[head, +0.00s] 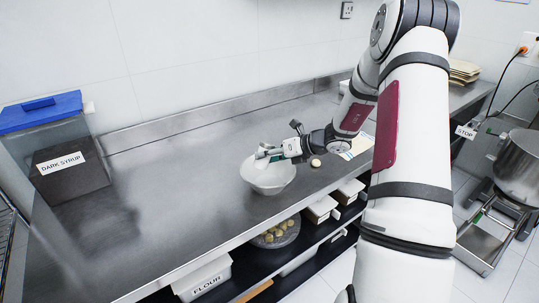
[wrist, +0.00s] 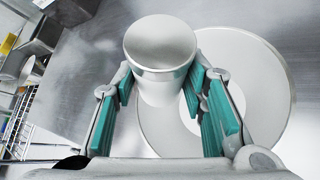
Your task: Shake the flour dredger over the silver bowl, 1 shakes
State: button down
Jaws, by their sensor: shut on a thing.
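My gripper (wrist: 166,100) is shut on the flour dredger (wrist: 160,45), a pale metal cylinder. In the wrist view one round flat end of it faces the camera, and the teal finger pads press on both its sides. The silver bowl (wrist: 262,85) lies behind and below it there, partly hidden by the dredger and fingers. In the head view the bowl (head: 268,182) looks pale and stands on the steel counter. My gripper (head: 266,153) is over its rim and opening there, and the dredger is too small to make out clearly. The bowl's inside is mostly hidden.
A small round pale thing (head: 315,163) lies on the counter (head: 190,175) right of the bowl. A blue-lidded dark syrup bin (head: 65,165) stands at the left. The counter between is clear.

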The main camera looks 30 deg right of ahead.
jog(key=shift+s+a+m+y, duration=0.1)
jog(key=shift+a+m+y, duration=0.1)
jog(key=shift+m+y, duration=0.45)
jog(key=shift+f, duration=0.1)
jog(key=shift+a+f+m+y+b, duration=0.15)
jog(key=shift+f+m+y+b, duration=0.15)
jog(key=shift+m+y, duration=0.3)
jog(key=shift+a+r+m+y, duration=0.1)
jog(key=shift+a+m+y, duration=0.05)
jog(key=shift+m+y, duration=0.15)
jog(key=shift+s, duration=0.1)
jog(key=shift+a+f+m+y+b, duration=0.15)
jog(key=shift+f+m+y+b, duration=0.35)
jog(key=shift+m+y+b, duration=0.2)
jog(key=shift+a+r, duration=0.1)
jog(key=shift+r, duration=0.05)
jog(key=shift+t, duration=0.3)
